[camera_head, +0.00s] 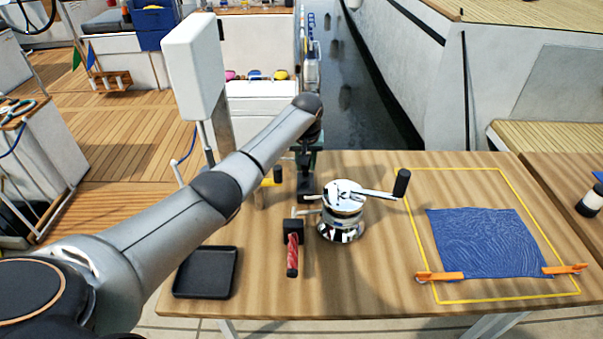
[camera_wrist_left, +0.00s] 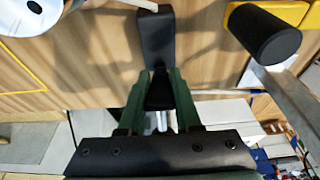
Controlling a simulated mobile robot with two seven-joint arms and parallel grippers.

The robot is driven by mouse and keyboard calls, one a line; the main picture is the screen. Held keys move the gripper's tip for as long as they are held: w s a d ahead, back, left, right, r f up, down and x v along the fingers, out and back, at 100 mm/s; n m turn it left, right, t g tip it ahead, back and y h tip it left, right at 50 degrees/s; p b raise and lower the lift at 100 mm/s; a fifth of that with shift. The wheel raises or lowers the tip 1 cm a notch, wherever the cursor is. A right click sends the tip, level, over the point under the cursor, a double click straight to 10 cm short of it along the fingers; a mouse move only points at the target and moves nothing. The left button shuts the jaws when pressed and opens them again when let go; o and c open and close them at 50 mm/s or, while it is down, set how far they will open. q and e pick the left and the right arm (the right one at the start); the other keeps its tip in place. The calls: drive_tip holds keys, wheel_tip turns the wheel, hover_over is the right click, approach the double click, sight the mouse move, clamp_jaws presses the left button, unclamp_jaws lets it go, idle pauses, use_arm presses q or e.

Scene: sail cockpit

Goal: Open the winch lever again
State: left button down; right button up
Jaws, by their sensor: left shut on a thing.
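The chrome winch (camera_head: 342,210) stands on the wooden table, with a crank arm ending in a black knob (camera_head: 401,184) at its upper right. My left gripper (camera_head: 305,172) reaches over the table just left of and beyond the winch. In the left wrist view, its green fingers (camera_wrist_left: 162,80) are shut on the narrow end of a black lever-like part (camera_wrist_left: 155,38). A thin light rod runs from near that part toward the winch's round body (camera_wrist_left: 30,12). The wrist hides some of this part in the head view. My right gripper is not in view.
A black tray (camera_head: 206,273) is at front left. A blue cloth (camera_head: 487,242) with orange-handled pieces lies at right. A black cylinder on a metal bar (camera_wrist_left: 268,35) is close beside my fingers.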

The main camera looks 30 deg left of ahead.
use_arm(q)
drive_tip(key=shift+w+a+r+g, duration=0.1)
drive_tip(key=shift+a+r+g, duration=0.05)
drive_tip(key=shift+g, duration=0.25)
drive_tip(key=c, duration=0.6)
unclamp_jaws()
drive_tip(key=v, duration=1.2)
drive_tip(key=shift+r, duration=0.25)
drive_tip(key=shift+a, duration=0.1)
